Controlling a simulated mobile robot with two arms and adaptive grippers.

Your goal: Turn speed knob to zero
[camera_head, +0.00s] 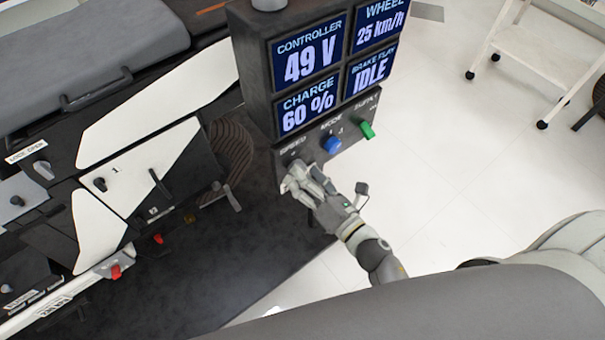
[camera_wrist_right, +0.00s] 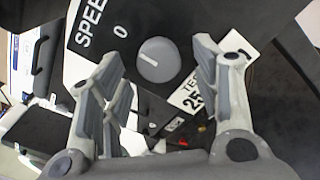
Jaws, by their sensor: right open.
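The speed knob (camera_wrist_right: 157,60) is a round grey knob with a short white pointer line. In the wrist view it sits between the fingers of my right gripper, with a gap on both sides. The pointer line lies on the left part of the knob face. A "0" mark (camera_wrist_right: 120,31) and the SPEED label (camera_wrist_right: 90,23) are at its upper left. In the head view my right gripper (camera_head: 294,180) is open at the lower left of the control panel and hides the knob. My left gripper is not in view.
The panel's blue mode knob (camera_head: 331,144) and green supply switch (camera_head: 367,130) are right of my gripper. Screens above show 49 V (camera_head: 308,62), 60 %, 25 km/h and IDLE. The chassis rig (camera_head: 140,150) fills the left. A white cart (camera_head: 540,50) stands at upper right.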

